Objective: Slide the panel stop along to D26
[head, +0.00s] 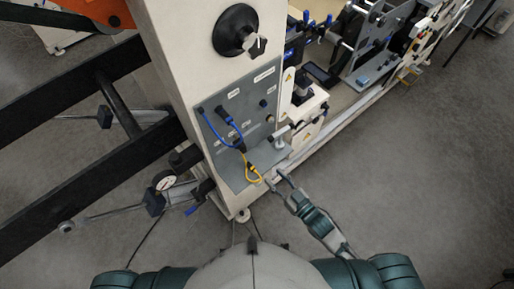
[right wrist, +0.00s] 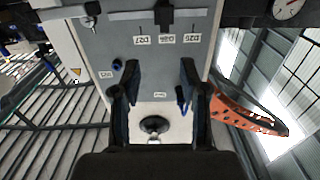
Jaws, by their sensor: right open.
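In the right wrist view, a black block (right wrist: 165,17), which looks like the panel stop, sits on a pale horizontal bar (right wrist: 125,15) across the top of the grey panel (right wrist: 150,66). Three white tags stand in a row just below the bar; the right-hand one (right wrist: 190,39) seems to read D26. The block is above the middle tag, left of D26. My right gripper (head: 274,180) is open and empty, in front of the panel's lower end in the head view; its fingers (right wrist: 156,80) also show in the wrist view, apart from the block. In the head view I cannot make out the stop. My left gripper is out of view.
The grey panel (head: 228,125) carries blue cables (head: 228,120) and a yellow cable (head: 251,170) hanging near my right gripper. A black round knob (head: 237,29) is above it.

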